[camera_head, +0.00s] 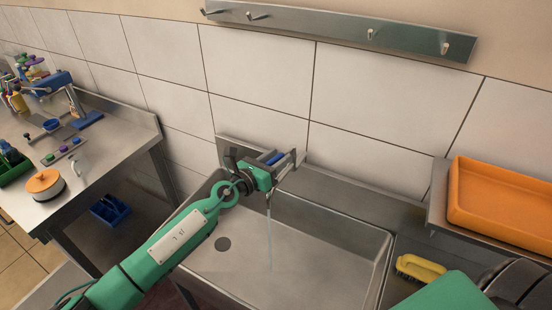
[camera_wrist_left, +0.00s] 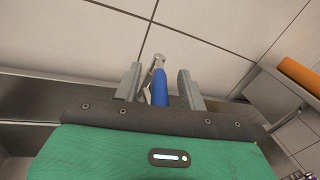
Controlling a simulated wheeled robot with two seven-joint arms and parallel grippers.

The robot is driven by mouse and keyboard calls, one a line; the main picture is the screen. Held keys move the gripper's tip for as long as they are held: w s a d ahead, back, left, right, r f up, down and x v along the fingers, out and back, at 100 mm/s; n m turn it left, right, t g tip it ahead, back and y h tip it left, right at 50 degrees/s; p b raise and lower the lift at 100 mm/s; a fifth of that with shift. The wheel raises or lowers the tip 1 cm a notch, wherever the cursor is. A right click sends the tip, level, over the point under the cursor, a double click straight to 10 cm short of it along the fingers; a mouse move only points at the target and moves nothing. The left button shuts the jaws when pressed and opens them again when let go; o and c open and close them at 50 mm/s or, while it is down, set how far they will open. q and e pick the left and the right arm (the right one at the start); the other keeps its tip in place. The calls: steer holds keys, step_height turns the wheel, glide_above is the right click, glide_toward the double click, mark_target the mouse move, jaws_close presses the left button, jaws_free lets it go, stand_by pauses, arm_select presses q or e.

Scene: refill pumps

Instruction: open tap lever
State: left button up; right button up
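The tap's blue lever (camera_head: 276,158) is at the wall behind the sink, and a thin stream of water (camera_head: 269,235) falls below it into the basin. My left gripper (camera_head: 282,160) is at the lever with its fingers apart, one on each side. In the left wrist view the blue lever (camera_wrist_left: 160,88) stands between the two grey fingers, with a gap visible on both sides. A metal part of the tap (camera_wrist_left: 157,62) shows beyond the lever. My gripper hides most of the tap body in the head view. My right gripper's fingers are out of frame.
The steel sink (camera_head: 330,265) lies below the tap. An orange tray (camera_head: 500,205) sits on a shelf at the right, above a yellow brush (camera_head: 420,268). A steel counter at the left holds an orange-lidded pot (camera_head: 44,184). A hook rail (camera_head: 340,30) is on the wall.

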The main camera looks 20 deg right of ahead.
arm_select(q)
steer(key=shift+a, duration=0.15)
steer(key=shift+s+a, duration=0.15)
steer(key=shift+a, duration=0.2)
steer(key=p+v, duration=0.1)
steer(key=v, duration=1.2)
steer(key=shift+p, duration=0.3)
steer(key=shift+d, duration=0.1)
